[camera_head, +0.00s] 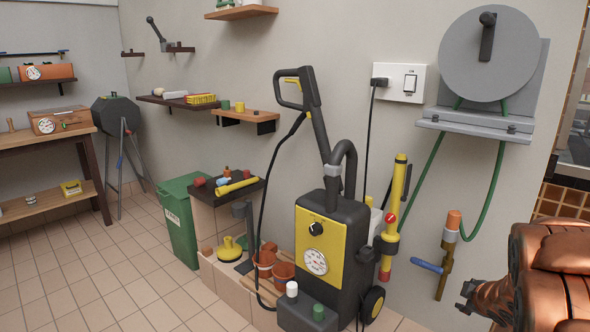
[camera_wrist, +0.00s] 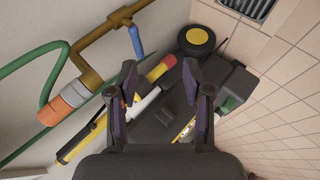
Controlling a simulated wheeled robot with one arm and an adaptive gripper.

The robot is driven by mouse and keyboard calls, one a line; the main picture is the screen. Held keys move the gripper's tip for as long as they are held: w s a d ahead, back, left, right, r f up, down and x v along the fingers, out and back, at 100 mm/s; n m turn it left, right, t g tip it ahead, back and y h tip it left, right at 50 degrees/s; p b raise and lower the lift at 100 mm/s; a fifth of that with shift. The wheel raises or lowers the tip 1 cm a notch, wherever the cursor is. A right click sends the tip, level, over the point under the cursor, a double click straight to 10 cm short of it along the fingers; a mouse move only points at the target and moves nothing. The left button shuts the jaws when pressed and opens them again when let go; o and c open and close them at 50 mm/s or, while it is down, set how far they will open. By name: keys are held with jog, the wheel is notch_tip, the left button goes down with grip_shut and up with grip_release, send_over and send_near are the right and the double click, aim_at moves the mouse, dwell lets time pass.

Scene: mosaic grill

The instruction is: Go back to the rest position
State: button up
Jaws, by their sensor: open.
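My gripper (camera_wrist: 166,100) is open in the wrist view, its two dark fingers apart with nothing held between them. Behind the fingers, and apart from them as far as I can tell, are a yellow and red spray lance and a black pressure washer. In the head view the gripper's fingers are not clearly seen. My copper-coloured arm (camera_head: 550,280) fills the lower right corner there, to the right of the tap pipe.
The yellow and black pressure washer (camera_head: 332,245) stands in the middle. A brass tap (camera_head: 447,255) with a blue handle and green hose (camera_head: 492,200) is on the wall. A green bin (camera_head: 182,215) and shelves are farther left. The tiled floor (camera_head: 90,275) at left is clear.

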jog(key=s+a+r+m+g+h+p, duration=0.25)
jog(key=s+r+p, duration=0.35)
jog(key=r, duration=0.4)
jog(key=s+a+r+m+g+h+p, duration=0.15)
jog(key=s+r+m+p, duration=0.25)
jog(key=s+r+p, duration=0.4)
jog(key=s+a+r+m+g+y+p, duration=0.2)
jog(key=s+a+r+p, duration=0.4)
jog(key=s+a, duration=0.5)
jog(key=s+a+r+m+g+y+p, duration=0.2)
jog(key=s+a+r+g+y+p, duration=0.2)
jog(key=s, duration=1)
jog(key=a+r+g+p, duration=0.1)
jog(key=a+r+p, duration=0.2)
jog(key=a+r, duration=0.2)
jog(key=shift+s+a+r+m, duration=0.25)
jog(key=shift+a+r+m, duration=0.1)
jog(key=shift+a, duration=0.7)
